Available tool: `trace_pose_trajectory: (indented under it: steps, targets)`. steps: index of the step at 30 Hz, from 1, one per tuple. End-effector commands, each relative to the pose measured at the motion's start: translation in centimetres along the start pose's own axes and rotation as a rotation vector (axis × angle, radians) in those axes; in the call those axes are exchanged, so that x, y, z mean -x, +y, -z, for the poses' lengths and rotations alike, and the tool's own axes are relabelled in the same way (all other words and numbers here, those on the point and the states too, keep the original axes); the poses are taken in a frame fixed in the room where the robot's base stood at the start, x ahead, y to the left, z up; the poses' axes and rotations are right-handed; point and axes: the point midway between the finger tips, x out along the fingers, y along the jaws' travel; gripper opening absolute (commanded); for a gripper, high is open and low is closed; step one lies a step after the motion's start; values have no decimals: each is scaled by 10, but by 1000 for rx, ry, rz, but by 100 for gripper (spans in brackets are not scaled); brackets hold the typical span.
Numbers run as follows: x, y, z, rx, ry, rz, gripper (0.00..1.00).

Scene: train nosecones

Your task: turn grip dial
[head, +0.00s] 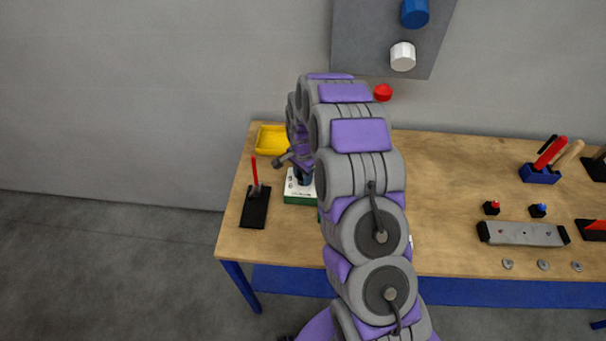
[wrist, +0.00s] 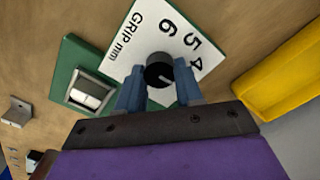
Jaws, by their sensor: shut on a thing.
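The grip dial is a black round knob (wrist: 159,76) with a pale pointer line, on a white plate (wrist: 137,42) marked "GRIP mm" with 4, 5 and 6. In the wrist view my gripper (wrist: 158,80) has one blue finger on each side of the knob and is shut on it. In the head view the white plate (head: 293,190) shows left of my arm. My gripper (head: 303,177) is over it, and my arm hides the base's right part.
A yellow tray (head: 270,138) lies behind the dial on the wooden table (head: 440,175). A black stand with a red stick (head: 254,200) is to the left. A grey bar (head: 524,233), small buttons and a blue tool holder (head: 540,174) are at the right.

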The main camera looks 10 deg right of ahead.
Motion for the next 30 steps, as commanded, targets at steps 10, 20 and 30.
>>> trace_pose_trajectory:
  steps: [10,20,30]
  targets:
    - [1,-1,-1,251,-1,1,5]
    - [1,0,-1,566,0,1,5]
    - [0,0,0,888,0,1,5]
